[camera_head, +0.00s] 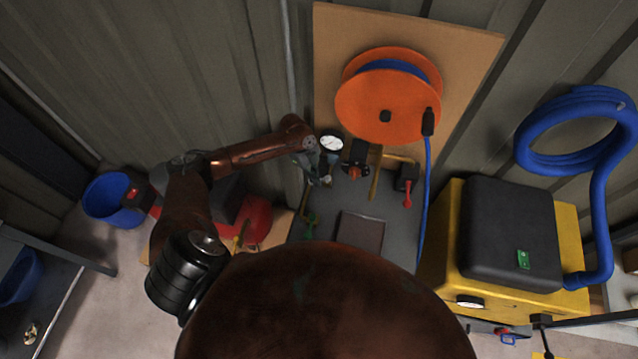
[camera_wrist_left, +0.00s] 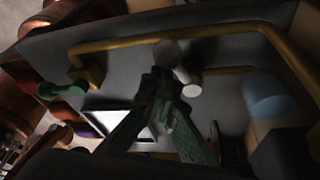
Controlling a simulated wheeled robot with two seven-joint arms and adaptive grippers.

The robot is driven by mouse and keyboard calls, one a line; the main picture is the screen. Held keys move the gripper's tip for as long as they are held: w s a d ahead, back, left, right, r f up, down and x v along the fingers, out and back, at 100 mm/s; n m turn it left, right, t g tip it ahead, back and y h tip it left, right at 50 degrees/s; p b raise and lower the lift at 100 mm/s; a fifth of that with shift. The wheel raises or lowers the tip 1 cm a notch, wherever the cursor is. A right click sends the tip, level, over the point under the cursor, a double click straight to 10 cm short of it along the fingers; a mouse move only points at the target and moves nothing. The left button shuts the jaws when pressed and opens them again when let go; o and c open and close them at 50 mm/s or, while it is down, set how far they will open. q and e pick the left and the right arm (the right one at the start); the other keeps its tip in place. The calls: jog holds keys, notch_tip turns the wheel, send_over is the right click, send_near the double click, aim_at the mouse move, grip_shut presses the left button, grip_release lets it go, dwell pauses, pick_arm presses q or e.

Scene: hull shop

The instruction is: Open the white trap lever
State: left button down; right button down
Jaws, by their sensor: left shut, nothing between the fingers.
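My left gripper (camera_head: 322,172) reaches in from the left to the fittings on the dark panel, just below a round white gauge (camera_head: 331,143). In the left wrist view its fingers (camera_wrist_left: 160,82) converge and are shut with nothing between them. A white lever-like piece with rounded ends (camera_wrist_left: 188,80) lies right at the fingertips, on their right side; I cannot tell whether they touch. In the head view this white piece is mostly hidden by the gripper. My right gripper is not in view.
A green handle (camera_head: 310,222) and a red lever (camera_head: 408,195) are on the same panel (camera_head: 392,230). A brass pipe (camera_wrist_left: 215,32) runs past the fingers. An orange hose reel (camera_head: 365,105) hangs above. A yellow-and-black machine (camera_head: 512,235) stands to the right.

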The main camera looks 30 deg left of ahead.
pick_arm(q)
jog(key=shift+w+a, duration=0.2)
jog(key=shift+a, duration=0.15)
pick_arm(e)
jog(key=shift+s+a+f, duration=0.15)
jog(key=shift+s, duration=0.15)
pick_arm(q)
jog(key=shift+w+a, duration=0.2)
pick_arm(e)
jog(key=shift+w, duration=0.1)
